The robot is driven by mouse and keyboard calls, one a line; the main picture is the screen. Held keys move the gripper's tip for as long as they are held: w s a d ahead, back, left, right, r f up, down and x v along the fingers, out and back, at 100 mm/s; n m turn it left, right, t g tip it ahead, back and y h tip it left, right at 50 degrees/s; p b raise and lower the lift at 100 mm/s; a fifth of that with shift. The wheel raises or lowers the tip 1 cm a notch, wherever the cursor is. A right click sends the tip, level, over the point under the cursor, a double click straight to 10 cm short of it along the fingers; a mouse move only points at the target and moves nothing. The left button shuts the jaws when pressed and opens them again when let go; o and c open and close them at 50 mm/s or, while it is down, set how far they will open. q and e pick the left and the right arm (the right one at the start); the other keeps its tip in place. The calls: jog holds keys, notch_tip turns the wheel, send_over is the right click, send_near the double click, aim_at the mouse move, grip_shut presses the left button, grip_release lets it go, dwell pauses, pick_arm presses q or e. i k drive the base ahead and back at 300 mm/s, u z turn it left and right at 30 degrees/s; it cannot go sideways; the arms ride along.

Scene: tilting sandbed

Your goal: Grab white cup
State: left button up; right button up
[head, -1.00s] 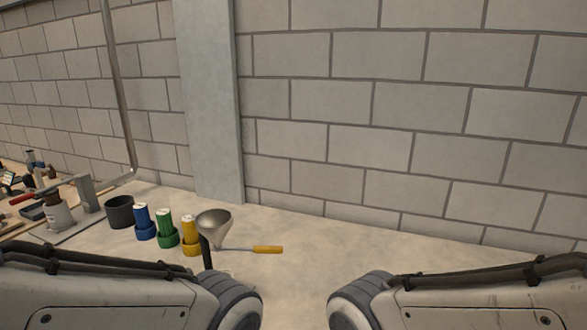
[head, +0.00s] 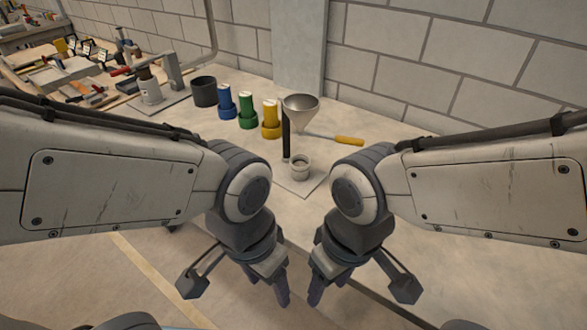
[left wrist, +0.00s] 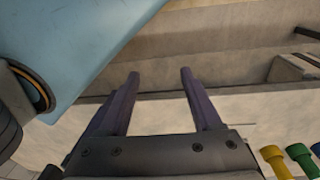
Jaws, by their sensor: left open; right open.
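A small whitish cup (head: 300,167) stands upright on a thin flat plate (head: 297,188) on the sand-coloured table, below a metal funnel (head: 300,110). My left gripper (head: 283,297) points down in front of the table edge, nearer to me than the cup and apart from it. It is open and empty in the left wrist view (left wrist: 160,74). My right gripper (head: 315,297) hangs close beside it, also open, with nothing seen between its fingers. The cup does not show clearly in the left wrist view.
The funnel is beside a black post (head: 286,140). Blue (head: 227,102), green (head: 247,109) and yellow (head: 270,120) containers stand left of it, then a black pot (head: 204,92). A yellow-handled tool (head: 349,141) lies right. A block wall (head: 400,70) closes the back.

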aim_at(300, 164)
jog(key=u, duration=1.9)
jog(key=i, duration=2.3)
jog(key=z, duration=3.1)
